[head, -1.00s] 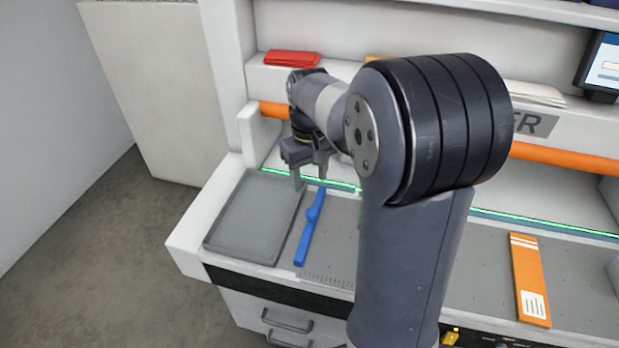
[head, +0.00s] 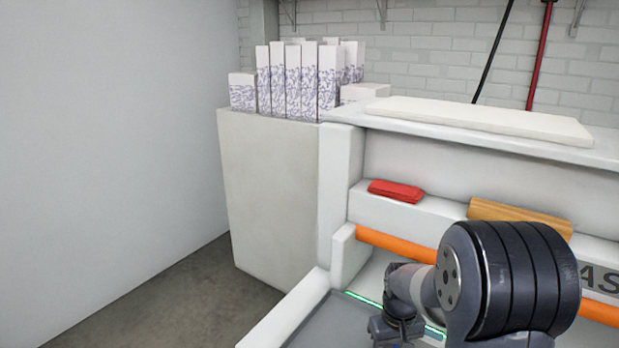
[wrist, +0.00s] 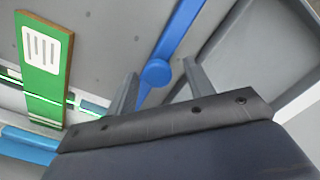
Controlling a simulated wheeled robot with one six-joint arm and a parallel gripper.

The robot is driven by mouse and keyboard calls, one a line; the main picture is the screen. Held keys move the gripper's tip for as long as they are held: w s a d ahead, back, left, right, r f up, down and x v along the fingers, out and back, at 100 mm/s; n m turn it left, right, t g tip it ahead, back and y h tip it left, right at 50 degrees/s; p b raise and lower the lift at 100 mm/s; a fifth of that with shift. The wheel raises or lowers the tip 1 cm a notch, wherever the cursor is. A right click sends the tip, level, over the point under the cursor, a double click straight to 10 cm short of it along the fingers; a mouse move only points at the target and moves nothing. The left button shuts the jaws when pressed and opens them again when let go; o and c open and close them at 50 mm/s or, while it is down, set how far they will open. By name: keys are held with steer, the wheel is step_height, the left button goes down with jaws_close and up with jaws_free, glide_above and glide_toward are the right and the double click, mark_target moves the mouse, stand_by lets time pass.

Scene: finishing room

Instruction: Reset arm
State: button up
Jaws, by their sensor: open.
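My gripper (head: 398,332) shows at the bottom edge of the head view, above the left part of the bench, with its fingertips cut off by the frame. In the wrist view my gripper (wrist: 158,82) is open, with two grey fingers apart and nothing held. A blue bar-shaped tool (wrist: 182,32) with a round knob lies on the grey work surface, seen between and beyond the fingers. I cannot tell the height of the fingers above it.
A red packet (head: 396,191) and a wooden block (head: 520,216) sit on the bench ledge. Patterned boxes (head: 308,80) stand on the white cabinet (head: 270,190).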

steer(key=shift+s+d+r, duration=0.1)
steer(key=shift+s+d, duration=0.45)
steer(key=shift+d, duration=0.35)
steer(key=shift+s+d+r, duration=0.1)
steer(key=shift+s+d, duration=0.45)
steer(key=shift+d, duration=0.3)
